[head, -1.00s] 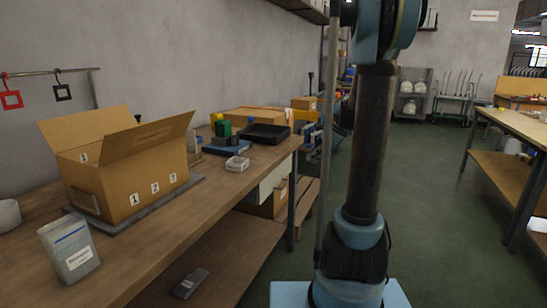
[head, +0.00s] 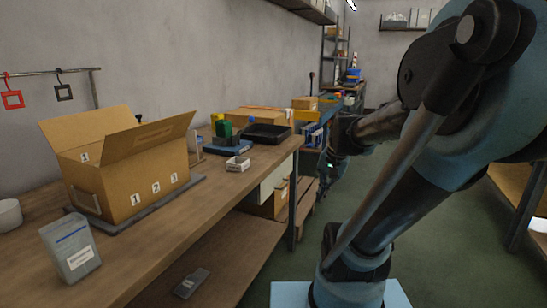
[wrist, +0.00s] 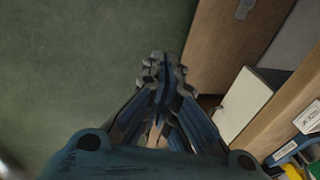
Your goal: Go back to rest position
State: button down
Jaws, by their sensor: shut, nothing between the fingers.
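My gripper (wrist: 161,62) is shut and empty in the wrist view, its fingertips together above the green floor. In the head view my gripper (head: 326,183) hangs low and dark past the far end of the workbench (head: 215,205), partly hard to make out. My arm is bent across the right half of the head view. An open cardboard box (head: 140,195) stands on the bench at the left, on a dark mat, apart from my gripper.
The bench also holds a grey container (head: 70,250), a small white tray (head: 238,164) and a black tray (head: 267,134). A white drawer front (wrist: 243,103) and the lower shelf (wrist: 222,45) lie right of my fingers. Green floor (wrist: 70,60) is clear to the left.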

jog(key=s+d+f+n+h, duration=0.2)
jog(key=s+f+n, duration=0.3)
jog(key=s, duration=0.4)
jog(key=shift+s+d+f+n, duration=0.15)
jog(key=shift+d+f+n, duration=0.2)
jog(key=shift+f, duration=0.25)
jog(key=shift+a, duration=0.1)
